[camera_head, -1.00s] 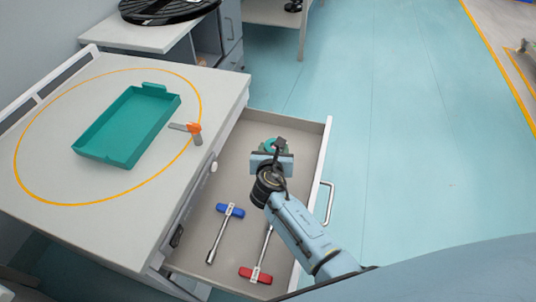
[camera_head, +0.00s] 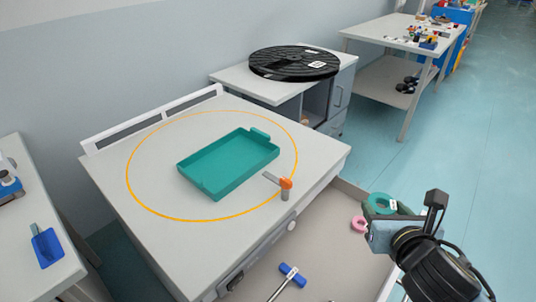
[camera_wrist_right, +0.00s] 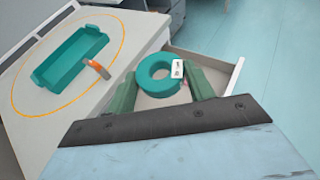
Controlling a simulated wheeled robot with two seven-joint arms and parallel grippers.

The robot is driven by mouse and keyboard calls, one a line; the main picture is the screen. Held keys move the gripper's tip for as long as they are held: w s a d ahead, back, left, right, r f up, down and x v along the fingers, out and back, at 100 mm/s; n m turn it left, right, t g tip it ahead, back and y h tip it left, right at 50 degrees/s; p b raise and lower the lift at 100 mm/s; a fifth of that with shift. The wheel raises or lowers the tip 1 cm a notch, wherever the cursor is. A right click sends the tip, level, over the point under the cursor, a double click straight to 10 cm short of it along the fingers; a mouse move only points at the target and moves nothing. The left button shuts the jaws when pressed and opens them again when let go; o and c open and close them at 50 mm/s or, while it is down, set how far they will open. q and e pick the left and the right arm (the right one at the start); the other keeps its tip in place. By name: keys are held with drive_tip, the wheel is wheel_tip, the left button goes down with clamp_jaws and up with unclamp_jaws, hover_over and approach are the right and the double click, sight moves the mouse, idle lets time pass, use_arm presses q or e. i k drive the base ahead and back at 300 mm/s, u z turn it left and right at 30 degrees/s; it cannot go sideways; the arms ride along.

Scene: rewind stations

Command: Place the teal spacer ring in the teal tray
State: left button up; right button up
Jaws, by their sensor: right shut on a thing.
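The teal spacer ring (camera_head: 373,202) is held in my right gripper (camera_head: 388,206), above the open drawer. In the right wrist view the ring (camera_wrist_right: 158,91) sits between the two green fingers (camera_wrist_right: 163,90), with a white label at its right side. The teal tray (camera_head: 228,165) lies on the table top inside a yellow outline, left of and apart from the gripper; it looks empty. It also shows at the upper left of the right wrist view (camera_wrist_right: 70,60). My left gripper is not in view.
An orange-and-grey clamp-like part (camera_head: 285,186) stands at the table edge between tray and drawer. A pink ring (camera_head: 359,223) and a blue-handled tool (camera_head: 292,274) lie in the open drawer (camera_head: 335,240). A black reel (camera_head: 294,63) rests on the cabinet behind.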

sight(249, 165)
drive_tip(key=u, duration=3.55)
drive_tip(key=k, duration=1.5)
drive_tip(key=z, duration=1.45)
drive_tip(key=i, duration=0.5)
drive_tip(key=u, duration=0.15)
